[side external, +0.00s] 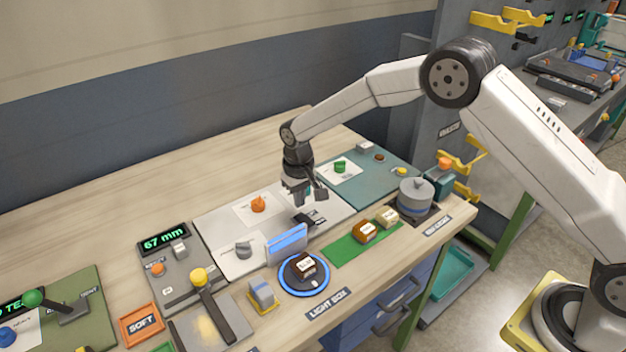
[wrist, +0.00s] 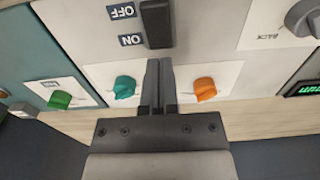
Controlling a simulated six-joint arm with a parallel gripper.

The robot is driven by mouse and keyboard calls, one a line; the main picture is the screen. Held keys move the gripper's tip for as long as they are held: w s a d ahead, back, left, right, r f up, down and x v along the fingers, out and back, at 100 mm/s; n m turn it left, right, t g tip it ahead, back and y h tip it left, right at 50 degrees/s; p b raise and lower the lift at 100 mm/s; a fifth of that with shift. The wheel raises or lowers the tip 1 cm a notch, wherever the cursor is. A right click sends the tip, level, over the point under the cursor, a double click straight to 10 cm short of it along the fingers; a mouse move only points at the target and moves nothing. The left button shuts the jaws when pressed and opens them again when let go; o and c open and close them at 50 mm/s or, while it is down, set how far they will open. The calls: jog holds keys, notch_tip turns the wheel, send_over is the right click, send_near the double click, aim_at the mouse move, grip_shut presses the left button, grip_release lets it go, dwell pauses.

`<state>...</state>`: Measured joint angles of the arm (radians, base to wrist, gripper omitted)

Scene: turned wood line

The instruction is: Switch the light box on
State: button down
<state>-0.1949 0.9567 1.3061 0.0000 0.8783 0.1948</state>
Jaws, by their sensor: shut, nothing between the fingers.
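The white panel (side external: 215,222), behind the front label "LIGHT BOX" (side external: 327,303), carries a black switch (side external: 303,219). In the wrist view the black switch (wrist: 156,24) is at the top, beside the labels "OFF" (wrist: 122,11) and "ON" (wrist: 131,40). I cannot tell which way it is set. My gripper (side external: 301,200) points down over the panel, near the switch. In the wrist view the fingertips of my gripper (wrist: 159,62) are together and empty, just short of the switch's ON end in the picture; contact cannot be told.
An orange knob (wrist: 205,88) and a teal knob (wrist: 125,87) flank my fingers. A grey knob (side external: 244,249) is also on the panel. An upright blue plate (side external: 287,243) and a blue-ringed disc (side external: 290,287) bearing a brown block stand in front. Bare wood lies behind the panel.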

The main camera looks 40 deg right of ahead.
aim_at(303, 216)
jog(key=shift+r, duration=1.9)
jog(key=shift+d+r, duration=0.1)
jog(key=shift+s+d+r, duration=0.15)
jog(key=shift+s, duration=0.1)
jog(key=s+d+r+t, duration=0.1)
jog(key=s+d, duration=0.4)
jog(key=s, duration=0.8)
jog(key=s+d+r+t, duration=0.1)
jog(key=s+d+r, duration=0.2)
jog(key=s, duration=1)
jog(key=shift+d+r+t, duration=0.25)
jog(key=shift+d+t, duration=0.05)
jog(key=shift+d, duration=0.85)
